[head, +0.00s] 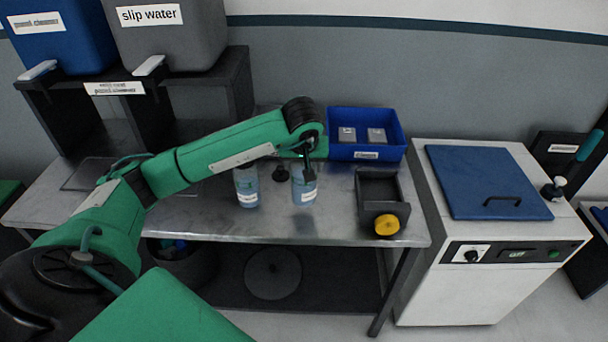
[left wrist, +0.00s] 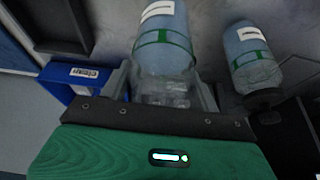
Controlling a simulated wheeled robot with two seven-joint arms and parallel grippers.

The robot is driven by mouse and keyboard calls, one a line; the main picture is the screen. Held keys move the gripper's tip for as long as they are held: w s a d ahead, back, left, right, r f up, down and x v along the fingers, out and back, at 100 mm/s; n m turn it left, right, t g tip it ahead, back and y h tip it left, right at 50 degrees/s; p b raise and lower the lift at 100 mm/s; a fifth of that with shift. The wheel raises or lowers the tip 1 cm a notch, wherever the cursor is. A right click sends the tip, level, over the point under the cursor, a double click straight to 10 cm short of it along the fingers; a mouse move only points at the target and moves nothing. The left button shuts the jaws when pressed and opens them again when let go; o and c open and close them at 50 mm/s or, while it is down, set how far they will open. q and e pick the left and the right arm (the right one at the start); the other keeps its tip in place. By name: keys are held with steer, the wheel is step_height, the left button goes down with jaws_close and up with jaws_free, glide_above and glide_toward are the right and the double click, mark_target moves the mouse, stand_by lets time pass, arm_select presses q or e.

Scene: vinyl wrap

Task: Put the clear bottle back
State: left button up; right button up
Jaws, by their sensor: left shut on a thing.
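Two see-through bluish bottles with white labels show over the metal table (head: 215,215). My left gripper (head: 308,166) is shut on the right-hand bottle (head: 304,190), from above, around its upper part. In the left wrist view this bottle (left wrist: 165,45) sits between the two fingers, upper end toward the palm, with a green band and a white label. The second bottle (head: 247,190) stands to its left; in the left wrist view it (left wrist: 245,50) has a dark cap. I cannot read the labels, nor tell whether the held bottle touches the table. My right gripper is out of view.
A blue bin (head: 340,151) with small grey boxes stands behind and right of the bottles. A small black object (head: 280,174) lies between the bottles. A white machine (head: 480,290) stands right.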

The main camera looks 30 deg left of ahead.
arm_select(q)
steer(key=shift+f, duration=0.5)
step_height(320, 180, down, 3)
steer(key=shift+f+p, duration=0.1)
steer(key=shift+p, duration=0.2)
steer(key=shift+f, duration=0.25)
steer(key=o, duration=1.6)
steer(key=shift+o, duration=0.6)
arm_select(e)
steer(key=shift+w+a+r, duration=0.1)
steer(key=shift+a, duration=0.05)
arm_select(q)
steer(key=shift+r, duration=0.1)
